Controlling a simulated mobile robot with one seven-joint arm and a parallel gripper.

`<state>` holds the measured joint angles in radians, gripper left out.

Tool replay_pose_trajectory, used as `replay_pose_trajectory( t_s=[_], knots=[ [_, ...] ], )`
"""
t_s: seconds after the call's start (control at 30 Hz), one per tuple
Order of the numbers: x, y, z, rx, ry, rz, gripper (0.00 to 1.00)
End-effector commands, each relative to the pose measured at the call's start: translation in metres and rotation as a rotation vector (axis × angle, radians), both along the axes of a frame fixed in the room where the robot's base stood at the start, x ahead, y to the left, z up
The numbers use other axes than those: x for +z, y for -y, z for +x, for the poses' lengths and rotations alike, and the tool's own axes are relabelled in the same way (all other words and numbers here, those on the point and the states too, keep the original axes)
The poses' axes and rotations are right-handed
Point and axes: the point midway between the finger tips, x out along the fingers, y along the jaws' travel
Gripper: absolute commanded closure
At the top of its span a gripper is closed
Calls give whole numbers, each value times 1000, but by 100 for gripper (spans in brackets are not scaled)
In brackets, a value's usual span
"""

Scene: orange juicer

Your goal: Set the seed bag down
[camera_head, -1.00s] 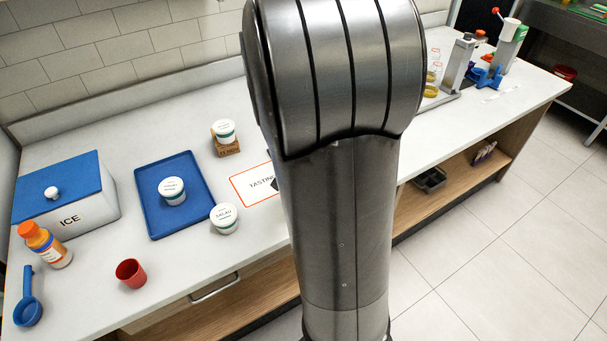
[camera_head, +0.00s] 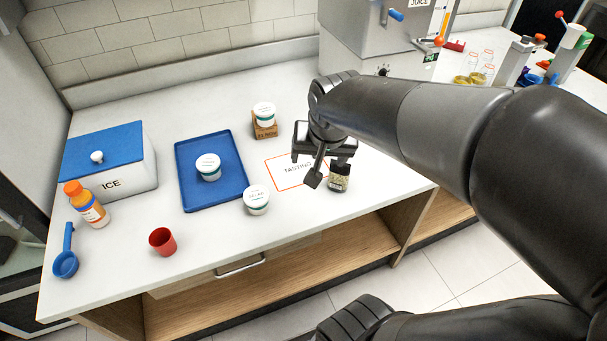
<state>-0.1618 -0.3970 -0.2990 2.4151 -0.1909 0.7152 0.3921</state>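The seed bag (camera_head: 339,179) is a small clear pouch with pale contents and a dark top. It is at the right edge of the white sheet marked TASTING (camera_head: 284,172), near the counter's front edge. My gripper (camera_head: 326,174) points down over that spot. One dark finger shows just left of the bag, and the other finger and the bag's top overlap in view. I cannot tell whether the fingers grip the bag or whether its base touches the counter.
A red cup (camera_head: 162,242), orange bottle (camera_head: 87,205), blue scoop (camera_head: 66,262) and ICE box (camera_head: 128,181) are at left. A large grey machine (camera_head: 352,45) stands behind my arm.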

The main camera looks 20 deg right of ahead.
Motion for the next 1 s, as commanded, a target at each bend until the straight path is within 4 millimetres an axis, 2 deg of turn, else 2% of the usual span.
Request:
replay_pose_trajectory(
  t_s=[0.03,0.2,0.4,0.57,1.0],
  knots=[
    [13,-10,-13,50,22,-4,24],
    [38,-43,-52,228,61,-47,24],
    [49,-67,-83,355,81,-99,24],
    [50,-72,-90,388,84,-114,24],
    [51,-72,-89,387,84,-114,24]
  ],
)
